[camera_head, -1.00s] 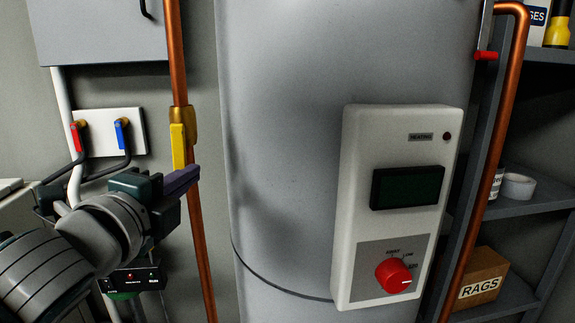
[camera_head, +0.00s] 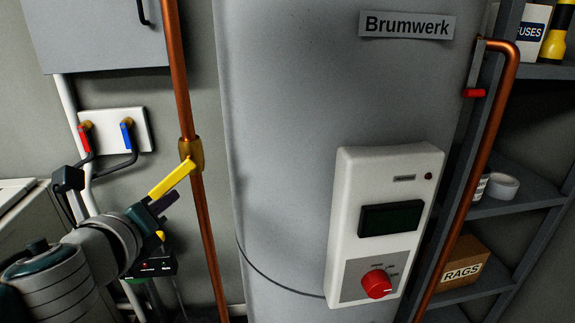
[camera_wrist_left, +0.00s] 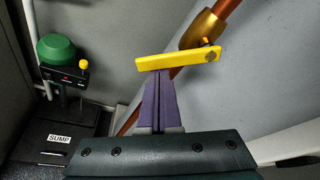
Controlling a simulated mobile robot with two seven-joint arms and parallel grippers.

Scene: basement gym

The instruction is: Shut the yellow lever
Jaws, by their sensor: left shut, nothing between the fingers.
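The yellow lever (camera_head: 170,180) is on a brass valve (camera_head: 191,153) on the left copper pipe. It slants down and left from the valve, at an angle to the pipe. In the left wrist view the lever (camera_wrist_left: 178,59) lies across the top, with the brass valve (camera_wrist_left: 203,30) at its right end. My left gripper (camera_head: 164,200) is just below the lever's free end. Its purple fingers (camera_wrist_left: 158,78) are shut together with nothing between them, and their tips meet the lever's lower edge in the picture; whether they touch it I cannot tell. My right gripper is out of view.
A grey tank (camera_head: 285,130) with a white control panel (camera_head: 350,220) stands to the right. A wall plate (camera_head: 105,142) has red and blue taps. A black box with a yellow knob (camera_wrist_left: 83,64) and green dome (camera_wrist_left: 57,50) sits below left. Shelves are far right.

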